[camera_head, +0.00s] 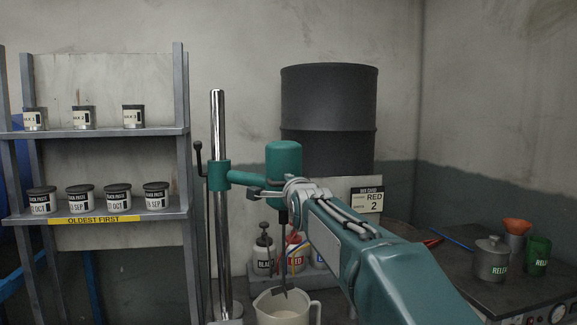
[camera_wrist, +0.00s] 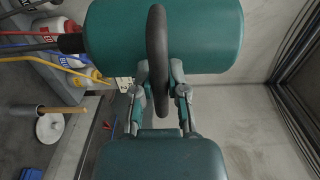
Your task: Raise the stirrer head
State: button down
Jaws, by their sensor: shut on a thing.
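The stirrer head (camera_head: 284,163) is a teal cylinder on a side arm clamped to an upright chrome post (camera_head: 218,120). It also fills the top of the wrist view (camera_wrist: 210,35). A thin shaft (camera_head: 283,245) hangs from it, with its paddle at the mouth of a cream jug (camera_head: 287,312); I cannot tell how deep it sits. My gripper (camera_head: 270,192) is at the head's lower front. In the wrist view my gripper (camera_wrist: 163,78) is shut on the black handle (camera_wrist: 157,40) in front of the head. My arm hides part of the bench.
A shelf rack (camera_head: 95,218) with several labelled tins stands left. A dark drum (camera_head: 329,98) stands behind the head. Colour bottles (camera_head: 263,255) stand behind the shaft. A metal can (camera_head: 491,260), an orange funnel (camera_head: 517,227) and a green cup (camera_head: 537,256) stand right.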

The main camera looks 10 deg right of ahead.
aim_at(288, 161)
jog(key=shift+d+r, duration=0.1)
jog(key=shift+r, duration=2.3)
jog(key=c, duration=0.6)
grip_release()
jog(key=shift+r, duration=0.1)
jog(key=shift+o, duration=0.2)
jog(key=shift+d, duration=0.1)
jog(key=shift+f, duration=0.2)
jog(key=s, duration=1.2)
jog(key=s+f+n+g, duration=1.2)
jog(key=s+f+n, duration=0.6)
jog(key=s+f, duration=1.1)
notch_tip(288, 161, down, 4)
jog(key=shift+s+r, duration=0.25)
jog(key=shift+s, duration=0.1)
